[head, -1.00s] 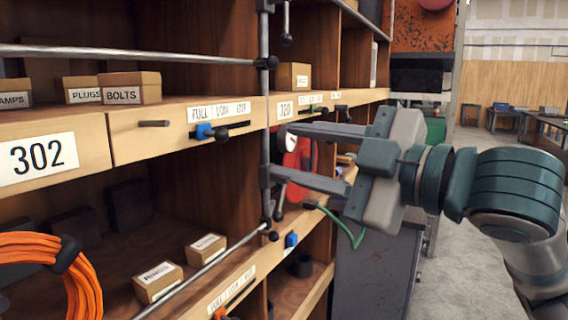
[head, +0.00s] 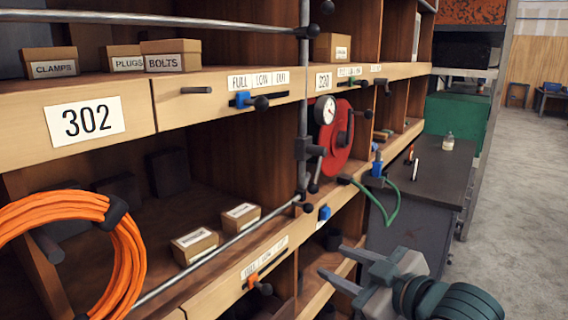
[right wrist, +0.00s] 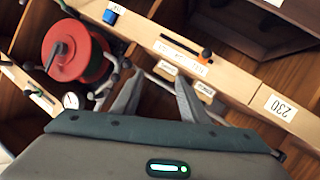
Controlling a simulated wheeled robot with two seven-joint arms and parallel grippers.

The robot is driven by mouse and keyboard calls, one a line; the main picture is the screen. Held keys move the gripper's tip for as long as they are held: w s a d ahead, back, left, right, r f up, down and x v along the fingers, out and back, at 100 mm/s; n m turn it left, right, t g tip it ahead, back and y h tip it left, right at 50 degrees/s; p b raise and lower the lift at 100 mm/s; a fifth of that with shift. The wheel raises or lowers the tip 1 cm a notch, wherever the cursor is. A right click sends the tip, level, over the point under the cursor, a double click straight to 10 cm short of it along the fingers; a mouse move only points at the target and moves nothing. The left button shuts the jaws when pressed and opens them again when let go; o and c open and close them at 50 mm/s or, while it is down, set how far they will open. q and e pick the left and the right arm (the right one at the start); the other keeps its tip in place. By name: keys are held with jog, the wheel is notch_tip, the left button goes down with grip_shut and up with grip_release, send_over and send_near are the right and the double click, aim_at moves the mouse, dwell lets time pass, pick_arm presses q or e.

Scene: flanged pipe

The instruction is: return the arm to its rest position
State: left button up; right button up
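My right gripper (head: 331,259) is low in the head view, in front of the lower shelf edge. Its two fingers are spread and nothing is between them. In the right wrist view the gripper (right wrist: 158,78) is open too, with shelf fronts beyond the fingers. My left gripper is not in view.
A shelf unit with a vertical metal post (head: 303,120) and a slanted rail (head: 215,259) stands close by. A red reel (head: 339,150), a gauge (head: 325,110) and a green hose (head: 388,213) are near the post. A dark cabinet (head: 435,185) stands behind. Open floor (head: 525,190) lies at right.

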jog(key=s+d+f+m+g+h, duration=0.25)
jog(key=s+f, duration=0.35)
jog(key=f, duration=0.5)
jog(key=s+d+f+m+g+h, duration=0.1)
jog(key=s+d+f+m, duration=0.15)
jog(key=s+f, duration=0.6)
jog(key=s+d+f+m+g+h, duration=0.2)
jog(key=s+d+f, duration=0.15)
jog(key=f, duration=1.05)
jog(key=s+d+f+m+g+h, duration=0.25)
jog(key=s+f, duration=0.45)
jog(key=s, duration=0.7)
jog(key=w+a+f+t+y, duration=0.1)
jog(key=w+f, duration=0.3)
jog(key=f, duration=0.6)
jog(key=w+a+f, duration=0.2)
jog(key=w+f, duration=0.1)
jog(key=f, duration=0.6)
notch_tip(320, 180, down, 15)
jog(key=s+a+n+t+y, duration=0.1)
jog(key=s+a+t, duration=0.1)
jog(key=s, duration=0.1)
jog(key=shift+a+f, duration=0.15)
jog(key=shift+a, duration=0.2)
jog(key=shift+w, duration=0.1)
